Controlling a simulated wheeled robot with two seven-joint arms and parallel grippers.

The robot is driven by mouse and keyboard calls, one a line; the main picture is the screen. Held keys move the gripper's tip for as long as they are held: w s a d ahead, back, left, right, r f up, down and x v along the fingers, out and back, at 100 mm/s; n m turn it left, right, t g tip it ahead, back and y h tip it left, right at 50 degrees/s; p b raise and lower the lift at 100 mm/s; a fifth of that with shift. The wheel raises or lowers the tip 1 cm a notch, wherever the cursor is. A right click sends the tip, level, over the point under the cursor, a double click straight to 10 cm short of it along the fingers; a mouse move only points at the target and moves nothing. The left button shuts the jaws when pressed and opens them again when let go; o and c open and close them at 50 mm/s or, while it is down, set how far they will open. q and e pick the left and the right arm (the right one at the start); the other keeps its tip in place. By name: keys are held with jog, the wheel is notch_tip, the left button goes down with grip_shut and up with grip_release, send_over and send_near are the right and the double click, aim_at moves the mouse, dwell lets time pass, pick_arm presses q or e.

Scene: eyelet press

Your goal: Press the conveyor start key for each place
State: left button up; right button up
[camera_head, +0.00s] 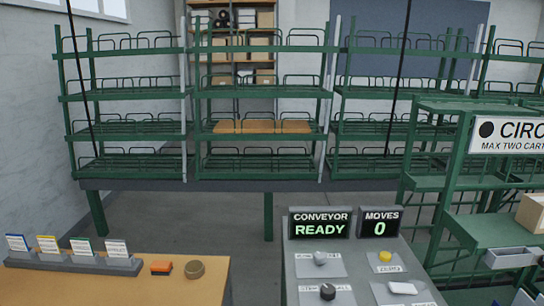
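The grey control console (297,265) stands at the bottom centre. On the sloped top are a pale grey switch (320,258), a black knob (328,291) on a plate lettered partly "STEP" and "ALL", a yellow button (385,256) on a plate that seems to read "ZERO", and a pale, flat key (402,288). The lettering by the pale key is too small to read. Neither of my grippers is in view.
A green multi-tier rack (190,97) spans the back; one middle shelf holds orange-brown boards (262,127). A wooden table (170,290) at left holds a card holder (75,263), an orange block (161,268) and a round brown tin (195,269). A green shelf cart (452,170) stands right.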

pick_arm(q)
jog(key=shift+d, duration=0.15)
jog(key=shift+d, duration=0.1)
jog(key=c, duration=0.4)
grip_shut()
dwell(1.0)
